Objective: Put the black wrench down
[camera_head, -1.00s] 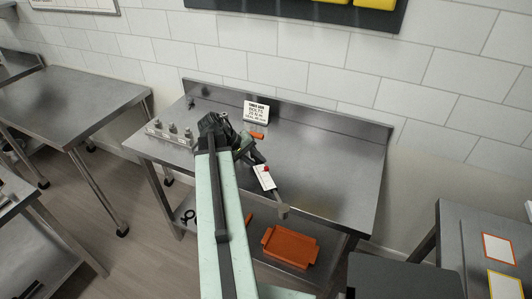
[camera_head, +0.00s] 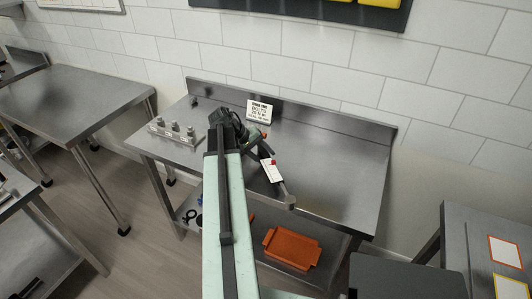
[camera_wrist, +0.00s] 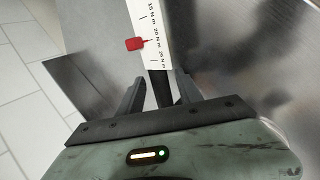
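The black wrench (camera_head: 286,190) has a white scale plate with a red pointer, and it shows close up in the wrist view (camera_wrist: 145,30). My gripper (camera_head: 262,151) is over the steel table (camera_head: 335,170). My arm hides part of the table.
A white printed sign (camera_head: 259,111) stands at the table's back. A metal block with several pegs (camera_head: 174,132) is at the left. An orange tray (camera_head: 292,248) lies on the lower shelf. The tabletop's right side is clear.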

